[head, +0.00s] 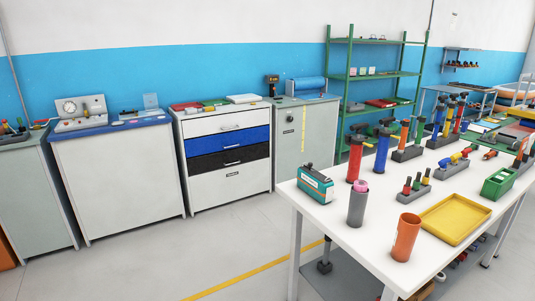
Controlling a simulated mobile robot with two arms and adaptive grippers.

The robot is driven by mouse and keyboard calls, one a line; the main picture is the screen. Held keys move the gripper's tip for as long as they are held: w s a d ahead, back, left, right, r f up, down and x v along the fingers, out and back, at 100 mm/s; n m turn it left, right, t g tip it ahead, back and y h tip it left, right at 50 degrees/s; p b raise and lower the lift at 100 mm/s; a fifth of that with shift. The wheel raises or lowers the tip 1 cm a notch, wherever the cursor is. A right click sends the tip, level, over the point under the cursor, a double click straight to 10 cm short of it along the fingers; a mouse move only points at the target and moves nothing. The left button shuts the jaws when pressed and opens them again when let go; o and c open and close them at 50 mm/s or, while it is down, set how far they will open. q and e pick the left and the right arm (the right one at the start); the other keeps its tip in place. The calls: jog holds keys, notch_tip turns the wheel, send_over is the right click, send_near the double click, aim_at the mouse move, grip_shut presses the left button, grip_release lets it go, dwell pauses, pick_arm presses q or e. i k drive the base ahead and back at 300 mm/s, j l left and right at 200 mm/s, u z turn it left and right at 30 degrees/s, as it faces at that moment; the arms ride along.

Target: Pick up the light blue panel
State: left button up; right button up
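No gripper of mine shows in the head view. I cannot tell for sure which thing is the light blue panel. At the far right, partly cut by the frame edge, flat coloured pieces (490,128) lie on a table, too small to make out clearly.
A white table (340,215) at the right holds pumps, a teal box (315,184), an orange cup (405,237) and a yellow tray (455,218). A drawer cabinet (228,195) and green shelves (385,74) line the wall. Grey floor (130,262) at lower left is clear.

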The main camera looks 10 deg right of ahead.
aim_at(477, 121)
jog(key=i+j+u, duration=0.3)
jog(key=i, duration=0.6)
jog(key=i+l+u, duration=0.25)
jog(key=i, duration=0.7)
jog(key=i+z, duration=0.2)
jog(key=i, duration=0.4)
jog(key=i+z, duration=0.15)
jog(key=i, duration=0.5)
jog(key=i+j+z, duration=0.2)
jog(key=i, duration=0.4)
jog(key=i+l+z, duration=0.15)
jog(key=i+z, duration=1)
jog(key=i+j+z, duration=0.25)
jog(key=z, duration=0.15)
jog(key=i+l+z, duration=0.2)
jog(key=i+z, duration=0.15)
jog(key=i, duration=0.55)
jog(key=i+z, duration=0.4)
jog(key=i, duration=1.45)
jog(key=i+j, duration=0.1)
jog(key=i, duration=0.85)
jog(key=i+j+z, duration=0.1)
jog(key=i+z, duration=0.35)
jog(key=i+j+z, duration=0.2)
jog(key=i+z, duration=0.25)
jog(key=i+j+z, duration=0.65)
jog(key=j+z, duration=0.2)
